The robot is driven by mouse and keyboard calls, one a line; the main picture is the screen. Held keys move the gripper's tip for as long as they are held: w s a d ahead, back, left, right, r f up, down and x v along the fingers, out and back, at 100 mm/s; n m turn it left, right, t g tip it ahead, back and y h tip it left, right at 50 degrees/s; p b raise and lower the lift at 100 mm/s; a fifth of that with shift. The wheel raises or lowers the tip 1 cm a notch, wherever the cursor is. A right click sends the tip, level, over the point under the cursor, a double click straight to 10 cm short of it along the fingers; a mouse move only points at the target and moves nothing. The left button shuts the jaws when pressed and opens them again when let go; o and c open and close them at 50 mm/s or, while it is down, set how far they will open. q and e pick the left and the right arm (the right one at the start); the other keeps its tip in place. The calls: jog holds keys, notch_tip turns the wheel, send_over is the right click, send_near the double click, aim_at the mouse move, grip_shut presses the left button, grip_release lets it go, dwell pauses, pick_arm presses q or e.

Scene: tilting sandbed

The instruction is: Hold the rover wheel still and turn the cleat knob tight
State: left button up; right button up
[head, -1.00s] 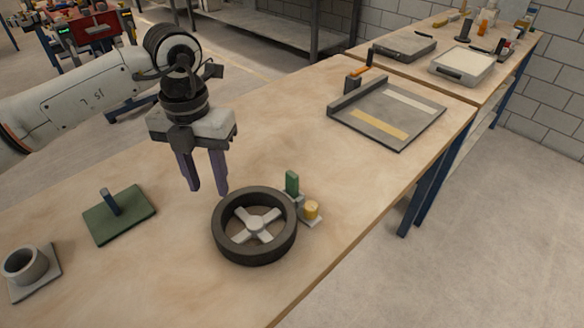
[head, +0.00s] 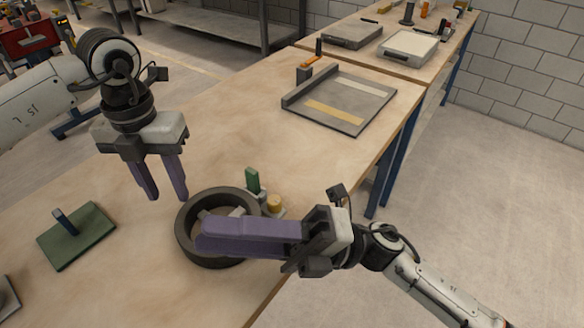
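The rover wheel (head: 184,237) is a dark ring with light spokes, lying flat on the wooden bench. A yellow round knob (head: 274,202), seemingly the cleat knob, sits on a small light base just right of the wheel, beside a green upright piece (head: 252,180). My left gripper (head: 169,198) points down above the bench, at the wheel's upper left, with its two fingers apart and nothing between them. My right gripper (head: 201,237) comes from the right, its purple fingers lying across the wheel in the picture and hiding part of the spokes. Their gap and any contact are unclear.
A green plate with a dark peg (head: 90,240) lies left of the wheel. A grey tray (head: 352,120) with light and yellow strips lies farther back. The bench's right edge is close to the knob. The bench between wheel and tray is clear.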

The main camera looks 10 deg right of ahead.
aim_at(180, 220)
notch_tip(180, 220, down, 7)
jog(key=n+g+h, duration=0.5)
jog(key=n+h, duration=0.5)
pick_arm(q)
jog(key=shift+f, duration=0.5)
notch_tip(180, 220, down, 9)
jog(key=shift+f, duration=0.2)
pick_arm(e)
jog(key=w+d+m+t+h, duration=0.1)
jog(key=w+d+t+h, duration=0.5)
jog(key=w, duration=0.9)
jog(key=d+r+h, duration=0.1)
jog(key=d+h, duration=0.2)
jog(key=d, duration=0.2)
jog(key=shift+d+m+t+h, duration=0.3)
jog(key=shift+d+t, duration=0.05)
jog(key=shift+t, duration=0.05)
pick_arm(q)
jog(key=shift+c, duration=0.5)
pick_arm(e)
jog(key=shift+w, duration=0.1)
